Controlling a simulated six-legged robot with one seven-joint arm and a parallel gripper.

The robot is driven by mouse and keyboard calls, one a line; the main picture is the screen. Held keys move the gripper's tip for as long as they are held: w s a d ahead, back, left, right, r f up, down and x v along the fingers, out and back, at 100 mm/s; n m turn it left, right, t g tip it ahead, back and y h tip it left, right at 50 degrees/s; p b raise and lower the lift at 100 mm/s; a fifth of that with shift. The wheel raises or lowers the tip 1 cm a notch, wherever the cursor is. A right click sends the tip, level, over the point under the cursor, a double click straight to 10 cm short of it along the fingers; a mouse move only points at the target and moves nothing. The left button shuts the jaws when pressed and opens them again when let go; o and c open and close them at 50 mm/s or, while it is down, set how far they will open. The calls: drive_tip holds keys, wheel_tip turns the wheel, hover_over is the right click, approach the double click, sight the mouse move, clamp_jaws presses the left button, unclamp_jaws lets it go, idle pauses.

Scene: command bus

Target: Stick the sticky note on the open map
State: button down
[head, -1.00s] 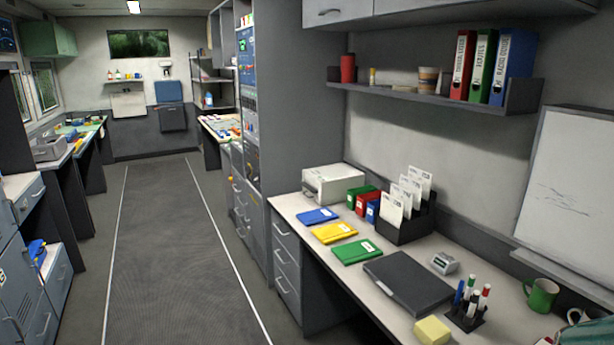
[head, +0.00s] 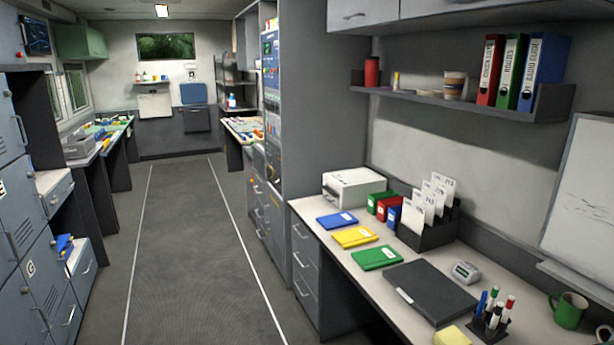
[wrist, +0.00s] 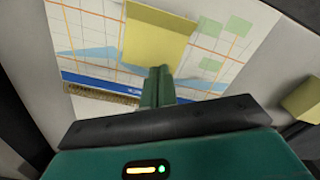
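In the wrist view, a yellow sticky note (wrist: 157,35) extends from the tips of my green gripper (wrist: 157,70). The two fingers are close together, and the note's near edge is at their tips, so my gripper looks shut on it. Behind the note is a pale sheet with orange grid lines, blue areas and green squares, which looks like the open map (wrist: 90,38). I cannot tell whether the note touches the map. My gripper and this sheet do not show in the head view.
A yellow block, like a note pad (wrist: 303,98), lies right of the sheet; a similar one (head: 453,337) is at the desk's front edge. The desk also holds a black laptop-like slab (head: 430,290), a pen holder (head: 490,325) and a green mug (head: 569,310). The aisle (head: 195,260) is clear.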

drive_tip(key=shift+f, duration=0.85)
idle(1.0)
idle(0.4)
drive_tip(key=shift+r, duration=2.55)
drive_tip(key=shift+f, duration=0.1)
